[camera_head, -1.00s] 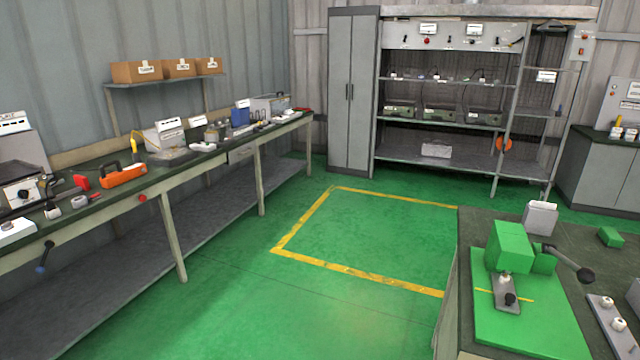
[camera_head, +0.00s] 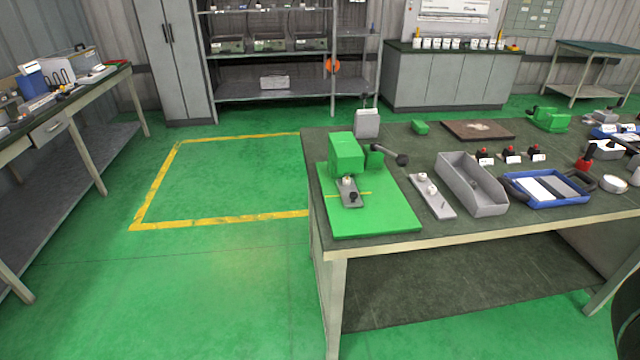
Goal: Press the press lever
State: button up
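A green press (camera_head: 346,154) stands on a green base plate (camera_head: 380,220) at the near left corner of the workbench. Its press lever (camera_head: 390,156) is a dark arm that sticks out to the right and ends in a black knob.
The workbench (camera_head: 480,222) also holds a grey bin (camera_head: 470,184), a blue tray (camera_head: 546,188), a grey plate with white knobs (camera_head: 432,194) and several red buttons. Green floor (camera_head: 220,270) is free left of the bench. A long bench (camera_head: 70,106) runs along the left wall.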

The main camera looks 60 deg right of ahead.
aim_at(401, 159)
jog(key=z, duration=1.4)
